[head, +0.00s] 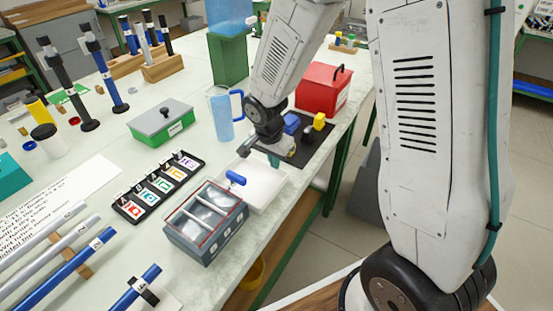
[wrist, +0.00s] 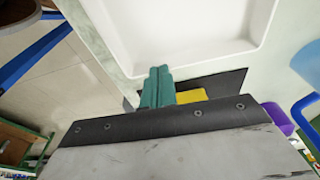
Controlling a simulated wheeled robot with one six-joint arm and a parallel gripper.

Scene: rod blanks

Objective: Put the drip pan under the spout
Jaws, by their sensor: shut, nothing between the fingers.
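A white shallow tray, the drip pan (head: 266,196), lies on the pale table near its right edge, between a grey box and a black mat. It also fills the top of the wrist view (wrist: 185,62). My gripper (head: 273,160) is at the far rim of the pan. Its teal fingers (wrist: 158,78) are shut together and empty, close to the pan's rim; I cannot tell whether they touch it. A blue tap-like piece (head: 235,178) shows at the pan's near left side, by the grey box. I cannot tell for certain which part is the spout.
The grey box (head: 205,236) with clear panels stands in front of the pan. A blue-handled jug (head: 221,118) and a green-based blue tank (head: 229,60) stand behind. A black mat (head: 294,157) with blue and yellow pieces and a red box (head: 322,91) lie beyond.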

